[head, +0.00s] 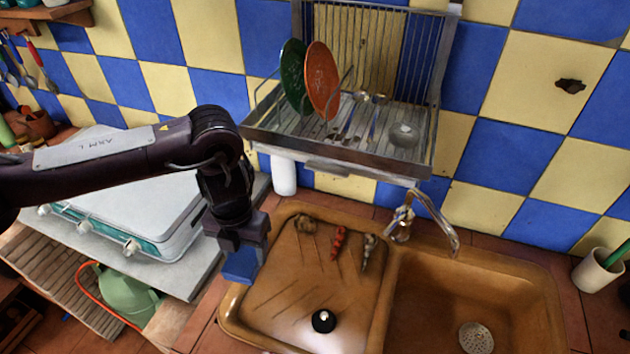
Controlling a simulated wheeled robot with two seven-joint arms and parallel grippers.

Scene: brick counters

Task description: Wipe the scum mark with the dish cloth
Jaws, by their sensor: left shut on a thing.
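My left gripper (243,248) hangs pointing down over the left edge of the brown sink unit. It is shut on a blue piece, which looks like the dish cloth (240,266). The cloth shows just below the jaws, above the drainboard's left rim; I cannot tell whether it touches. The grooved drainboard (290,282) is the left part of the sink unit. I cannot clearly make out a scum mark on it. A small black round thing with a pale top (323,320) is near its front. My right gripper is not in view.
A tap (425,210) arches over the basin (460,290). A dish rack (340,130) with plates hangs above. A white stove (140,210) stands left.

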